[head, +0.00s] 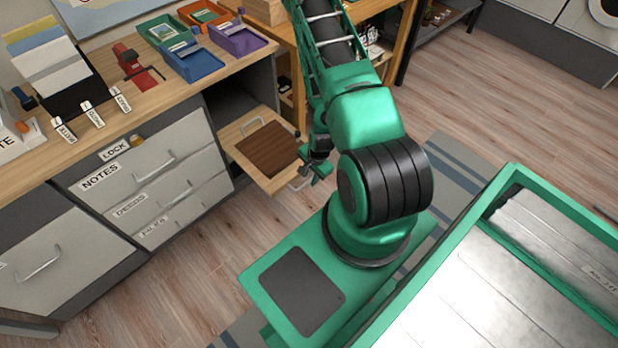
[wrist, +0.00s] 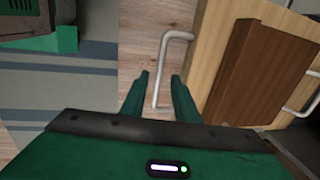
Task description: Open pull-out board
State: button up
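The pull-out board (head: 281,183) is a light wood panel with a dark brown inset. It sticks out of an open bay in the desk front, and it also shows in the wrist view (wrist: 222,55). A metal bar handle (wrist: 176,37) is on its front edge, also visible in the head view (head: 301,182). My gripper (head: 319,172) is at this front edge. In the wrist view my gripper (wrist: 160,76) is open, with its fingers on either side of the handle bar and gaps visible. Contact with the bar cannot be made out.
Labelled drawers (head: 150,178) stand left of the board. The desktop (head: 170,95) holds trays, a red device and files. A green-framed bin (head: 470,240) is at right. Floor in front of the drawers is clear.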

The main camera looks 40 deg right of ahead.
notch_tip(320, 180, up, 10)
jog(key=s, duration=0.1)
jog(key=shift+s+f, duration=0.2)
jog(key=shift+s, duration=0.2)
dwell(0.5)
notch_tip(320, 180, up, 24)
jog(key=d+n+g, duration=0.1)
jog(key=n, duration=0.6)
jog(key=s+a+r+n, duration=0.2)
jog(key=s+r, duration=0.5)
jog(key=r, duration=0.2)
jog(key=s+a+r+n+g, duration=0.1)
jog(key=s+a+r+n, duration=0.1)
jog(key=s+r, duration=0.6)
jog(key=shift+a+r, duration=0.5)
jog(key=shift+r, duration=0.2)
